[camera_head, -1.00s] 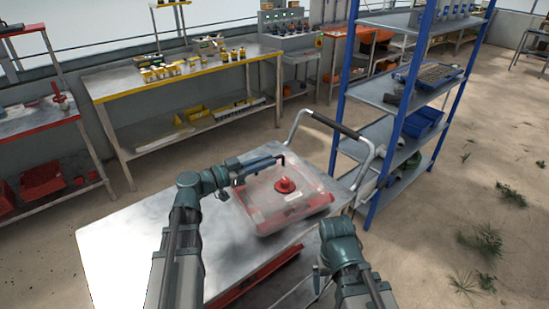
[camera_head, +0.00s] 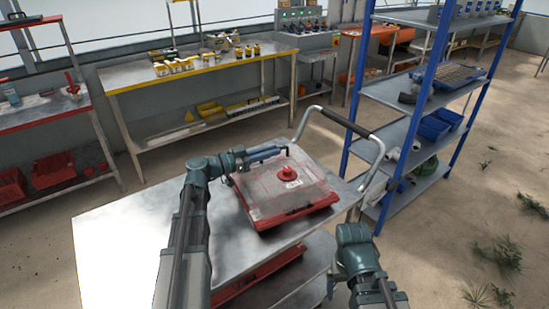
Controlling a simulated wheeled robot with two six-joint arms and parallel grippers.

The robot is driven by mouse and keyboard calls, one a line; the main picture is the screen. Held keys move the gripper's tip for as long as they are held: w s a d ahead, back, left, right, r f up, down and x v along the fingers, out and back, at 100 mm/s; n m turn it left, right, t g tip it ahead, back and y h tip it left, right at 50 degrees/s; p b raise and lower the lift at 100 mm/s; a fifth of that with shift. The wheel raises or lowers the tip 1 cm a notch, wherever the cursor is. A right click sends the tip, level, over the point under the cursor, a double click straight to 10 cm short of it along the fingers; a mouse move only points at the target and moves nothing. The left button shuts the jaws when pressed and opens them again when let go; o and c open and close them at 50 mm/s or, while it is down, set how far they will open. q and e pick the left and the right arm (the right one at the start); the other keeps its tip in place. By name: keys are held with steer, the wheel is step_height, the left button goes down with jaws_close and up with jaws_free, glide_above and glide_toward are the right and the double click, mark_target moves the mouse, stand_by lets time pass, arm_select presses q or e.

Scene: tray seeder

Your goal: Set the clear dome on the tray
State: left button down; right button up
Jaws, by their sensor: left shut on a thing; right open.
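The clear dome (camera_head: 310,187), a boxy see-through cover with a red knob (camera_head: 288,173) and a white label, is over the red tray (camera_head: 285,220) on the metal cart. The tray's red front edge shows below the dome. I cannot tell whether the dome touches the tray all round. My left gripper (camera_head: 286,151) is shut on the dome at its far side, behind the knob. My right arm is bent low at the cart's near right; its jaws are hidden.
The cart top (camera_head: 130,235) is bare on the left. A push handle (camera_head: 340,122) rises at its far right. A blue shelf rack (camera_head: 385,130) stands close beyond it. A yellow-edged bench (camera_head: 140,75) stands behind, and a red-edged bench (camera_head: 40,115) at the far left.

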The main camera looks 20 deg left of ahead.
arm_select(q)
steer(key=shift+r, duration=0.1)
steer(key=c, duration=1.3)
jaws_free()
steer(key=shift+f, duration=0.2)
steer(key=shift+c, duration=0.2)
steer(key=o, duration=0.5)
steer(key=shift+r, duration=0.1)
steer(key=shift+c, duration=0.2)
steer(key=shift+r, duration=0.15)
steer(key=v, duration=1.2)
steer(key=shift+a, duration=0.1)
steer(key=shift+s, duration=0.1)
